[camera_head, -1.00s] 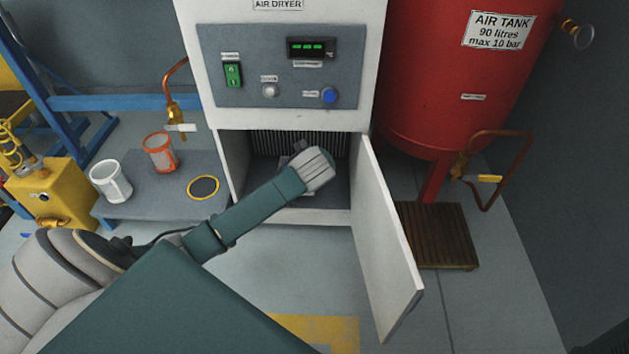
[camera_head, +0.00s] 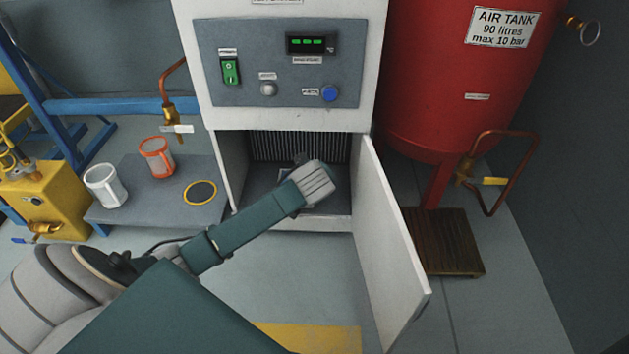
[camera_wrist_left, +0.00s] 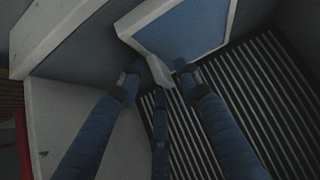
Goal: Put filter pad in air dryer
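The air dryer (camera_head: 290,117) is a white cabinet with its lower compartment open. My left arm reaches in; the left gripper (camera_head: 298,160) is mostly hidden behind my wrist. In the left wrist view, its dark blue fingers (camera_wrist_left: 158,80) stand apart around the corner of a white-edged blue-grey panel (camera_wrist_left: 185,25), inside the compartment beside dark ribbed fins (camera_wrist_left: 240,105). This panel may be the filter pad; I cannot tell whether the fingers grip it or only flank it. My right gripper is not in view.
The white door (camera_head: 392,245) hangs open on the right. The red air tank (camera_head: 440,100) stands beyond it, by a slatted wooden platform (camera_head: 445,245). A low grey bench (camera_head: 150,205) at left bears a white cup (camera_head: 105,187), an orange cup (camera_head: 157,158) and a yellow-rimmed disc (camera_head: 201,192).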

